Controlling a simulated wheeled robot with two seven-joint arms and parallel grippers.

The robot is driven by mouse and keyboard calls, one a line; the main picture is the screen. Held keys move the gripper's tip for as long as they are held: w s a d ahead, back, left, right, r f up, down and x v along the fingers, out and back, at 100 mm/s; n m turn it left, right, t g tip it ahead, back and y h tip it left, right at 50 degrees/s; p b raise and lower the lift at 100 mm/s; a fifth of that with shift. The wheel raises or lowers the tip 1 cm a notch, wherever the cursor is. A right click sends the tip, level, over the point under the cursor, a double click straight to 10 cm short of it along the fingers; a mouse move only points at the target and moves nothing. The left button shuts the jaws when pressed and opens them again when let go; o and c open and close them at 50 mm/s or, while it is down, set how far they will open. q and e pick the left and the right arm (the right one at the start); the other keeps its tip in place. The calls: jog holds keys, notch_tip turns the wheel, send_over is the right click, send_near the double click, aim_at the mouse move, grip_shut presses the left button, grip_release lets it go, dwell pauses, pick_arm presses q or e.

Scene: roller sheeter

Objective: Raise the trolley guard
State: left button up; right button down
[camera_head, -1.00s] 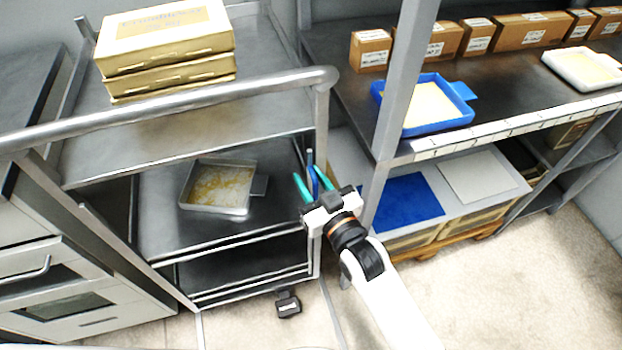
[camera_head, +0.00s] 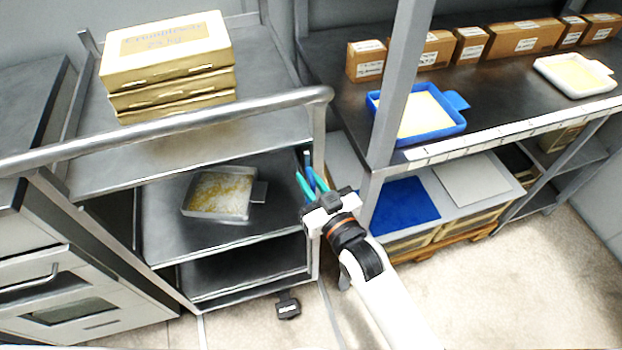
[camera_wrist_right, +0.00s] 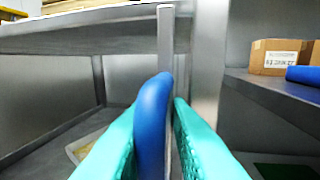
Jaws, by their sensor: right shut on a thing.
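The metal trolley (camera_head: 170,150) stands at left with a thick round rail (camera_head: 180,122) across its top front. A thin grey upright bar with a blue grip (camera_head: 309,168) is at its right side, apparently part of the guard. In the right wrist view the blue grip (camera_wrist_right: 153,125) stands between my green fingers, with the grey bar (camera_wrist_right: 166,40) rising behind it. My right gripper (camera_head: 312,182) is shut on the blue grip. The fingers hide part of it, and where the bar joins the trolley is not clear. My left gripper is not in view.
Yellow boxes (camera_head: 170,60) are stacked on the trolley's top, and a metal tray (camera_head: 220,194) sits on its middle shelf. A grey rack post (camera_head: 395,100) stands close right of my gripper. The floor (camera_head: 490,290) at lower right is clear.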

aim_at(307, 174)
jog(key=r+p, duration=0.2)
jog(key=r, duration=0.1)
jog(key=shift+s+a, duration=0.1)
jog(key=shift+a, duration=0.1)
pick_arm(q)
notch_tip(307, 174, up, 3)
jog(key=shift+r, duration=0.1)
pick_arm(e)
jog(key=c, duration=1.5)
grip_release()
jog(key=shift+a, duration=0.1)
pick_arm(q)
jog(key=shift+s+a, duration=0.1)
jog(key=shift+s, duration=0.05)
pick_arm(e)
jog(key=shift+f, duration=0.1)
